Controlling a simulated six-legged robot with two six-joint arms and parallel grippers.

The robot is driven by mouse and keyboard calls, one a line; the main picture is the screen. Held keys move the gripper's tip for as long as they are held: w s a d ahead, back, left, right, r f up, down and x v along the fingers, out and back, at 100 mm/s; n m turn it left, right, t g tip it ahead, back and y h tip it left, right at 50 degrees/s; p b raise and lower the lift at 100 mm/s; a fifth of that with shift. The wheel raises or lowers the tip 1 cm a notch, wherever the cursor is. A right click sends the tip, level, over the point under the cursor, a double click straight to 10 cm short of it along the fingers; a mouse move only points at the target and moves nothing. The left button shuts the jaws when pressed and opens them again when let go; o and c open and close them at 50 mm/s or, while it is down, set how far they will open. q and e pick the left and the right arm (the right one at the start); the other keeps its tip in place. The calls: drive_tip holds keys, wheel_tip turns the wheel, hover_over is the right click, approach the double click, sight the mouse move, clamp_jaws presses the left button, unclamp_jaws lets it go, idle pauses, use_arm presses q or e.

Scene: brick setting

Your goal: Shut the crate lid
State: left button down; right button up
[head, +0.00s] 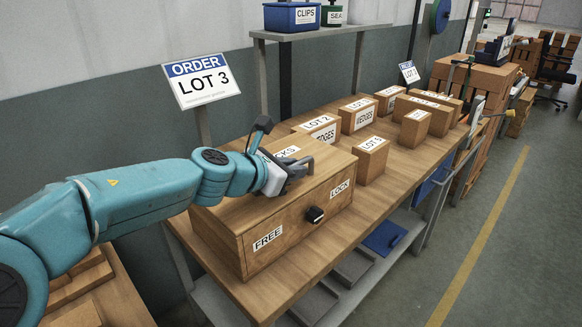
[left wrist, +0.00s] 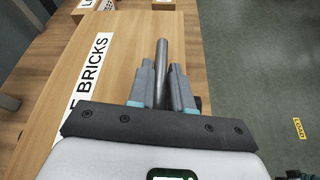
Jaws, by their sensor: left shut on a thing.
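The wooden crate (head: 284,222) stands on the near end of the workbench. Its lid (head: 322,160) looks flat on top; I cannot tell whether a narrow gap remains at the edge. The lid's label (left wrist: 93,66) reads BRICKS in the left wrist view. My left gripper (head: 293,172) is at the lid's top, shut on a grey bar-shaped handle (left wrist: 162,55), which shows between the fingers (left wrist: 163,86). A black knob (head: 314,214) sits on the crate's front between a FREE label (head: 268,238) and a LOCK label (head: 340,188).
Several labelled wooden boxes stand behind the crate, the nearest one (head: 371,160) close to its right side. An order sign (head: 202,80) stands at the back left. A shelf (head: 318,33) holds a blue clips bin (head: 291,16). The bench top (head: 402,190) is clear at right.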

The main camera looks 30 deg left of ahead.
use_arm(q)
drive_tip(key=shift+f, duration=0.15)
drive_tip(key=c, duration=1.1)
unclamp_jaws()
drive_tip(key=shift+s+a+r, duration=0.15)
drive_tip(key=shift+s+r, duration=0.15)
drive_tip(key=shift+s, duration=0.1)
drive_tip(key=p+v, duration=0.3)
drive_tip(key=v, duration=1.2)
drive_tip(key=shift+s, duration=0.15)
